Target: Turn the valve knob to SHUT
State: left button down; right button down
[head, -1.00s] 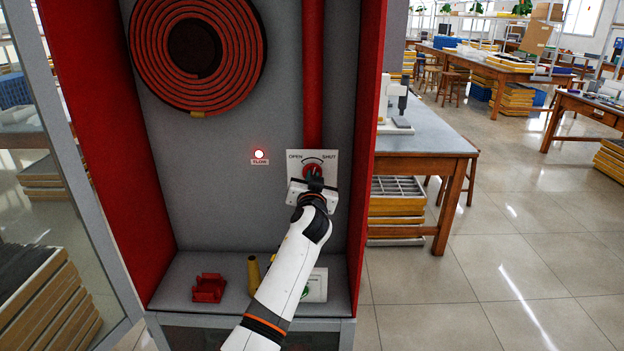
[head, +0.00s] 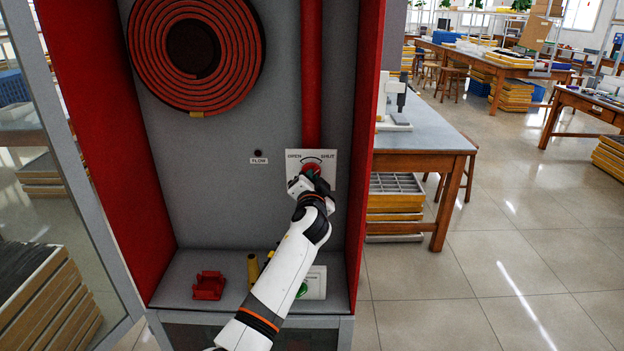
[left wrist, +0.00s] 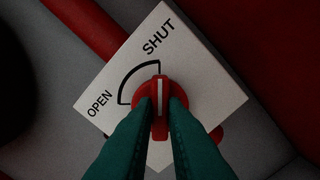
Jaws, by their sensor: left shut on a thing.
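The red valve knob (head: 311,168) sits on a white plate (head: 328,160) on the cabinet's back wall, marked OPEN at left and SHUT at right. My left gripper (head: 316,180) is at the knob and covers its lower part. In the left wrist view, the green fingers (left wrist: 161,110) are shut on the red knob (left wrist: 160,84), one on each side. The knob's white line points at the SHUT end of the arc on the plate (left wrist: 205,85). The FLOW lamp (head: 258,153) is dark. My right gripper is not in view.
A red pipe (head: 311,75) runs down to the plate. A coiled red hose (head: 235,48) hangs upper left. A red holder (head: 209,286), a yellow nozzle (head: 253,270) and a white box with a green part (head: 315,283) are on the cabinet floor. Red side walls (head: 367,130) flank the arm.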

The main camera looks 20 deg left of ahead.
pick_arm(q)
jog(key=shift+r, duration=0.1)
jog(key=c, duration=1.5)
grip_release()
jog(key=shift+w, duration=0.1)
jog(key=shift+o, duration=0.2)
jog(key=v, duration=1.2)
